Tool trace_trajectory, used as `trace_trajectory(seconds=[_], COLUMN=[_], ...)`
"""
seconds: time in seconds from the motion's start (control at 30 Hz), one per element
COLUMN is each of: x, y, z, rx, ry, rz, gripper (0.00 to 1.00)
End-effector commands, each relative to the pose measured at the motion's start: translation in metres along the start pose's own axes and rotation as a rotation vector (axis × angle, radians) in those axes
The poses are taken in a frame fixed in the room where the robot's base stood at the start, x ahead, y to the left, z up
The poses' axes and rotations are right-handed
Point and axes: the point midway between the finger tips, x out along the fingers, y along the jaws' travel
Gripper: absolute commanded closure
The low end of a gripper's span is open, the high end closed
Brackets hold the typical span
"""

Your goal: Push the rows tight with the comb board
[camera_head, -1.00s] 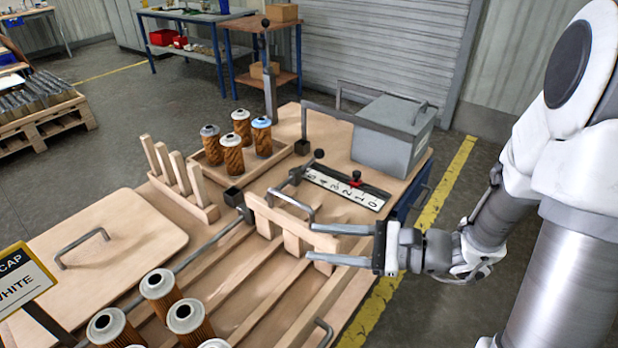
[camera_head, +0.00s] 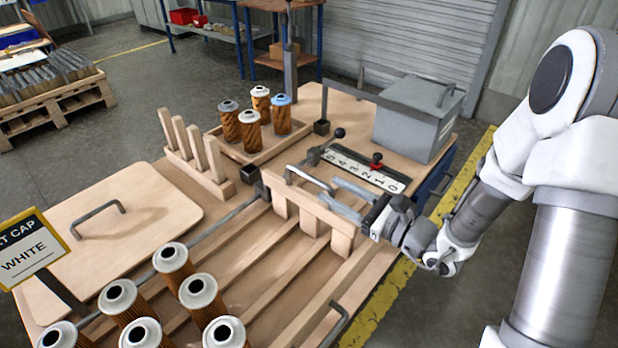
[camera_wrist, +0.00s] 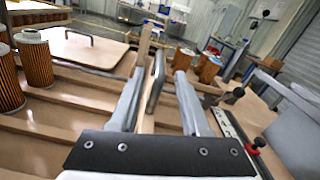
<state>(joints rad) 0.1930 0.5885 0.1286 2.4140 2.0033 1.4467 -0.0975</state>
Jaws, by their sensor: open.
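The wooden comb board (camera_head: 336,222) stands across the far right end of the lanes, teeth down, with a grey metal handle (camera_head: 308,181) on it. My gripper (camera_head: 336,193) is open, its two fingers reaching to the handle from the right. In the wrist view the handle (camera_wrist: 156,82) shows between the open fingers (camera_wrist: 158,95); I cannot tell if either finger touches it. Filter cartridges with orange pleats and white caps (camera_head: 199,291) stand in the lanes at lower left, well away from the board. Some also show in the wrist view (camera_wrist: 36,62).
A tray (camera_head: 262,153) holds several cartridges, one with a blue cap. Beside it are a wooden post rack (camera_head: 214,180), a numbered scale (camera_head: 352,170) with a red slider and a grey box (camera_head: 418,115). A handled wooden lid (camera_head: 150,230) lies left. The lanes' middle is empty.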

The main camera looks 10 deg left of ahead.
Motion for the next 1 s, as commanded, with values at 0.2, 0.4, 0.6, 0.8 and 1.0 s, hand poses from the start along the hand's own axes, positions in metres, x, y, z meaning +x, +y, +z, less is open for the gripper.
trace_trajectory(seconds=[0.2, 0.4, 0.6, 0.8, 1.0], x=[0.045, 0.068, 0.075, 0.075, 0.075], y=[0.002, 0.000, 0.000, 0.000, 0.000], z=[-0.001, -0.001, 0.000, 0.000, 0.000], rx=[0.000, 0.000, 0.001, 0.001, 0.001], ry=[-0.002, 0.000, 0.000, 0.001, 0.001], rz=[0.004, 0.001, 0.000, 0.000, 0.000], gripper=[0.53, 0.53, 0.53, 0.55, 0.91])
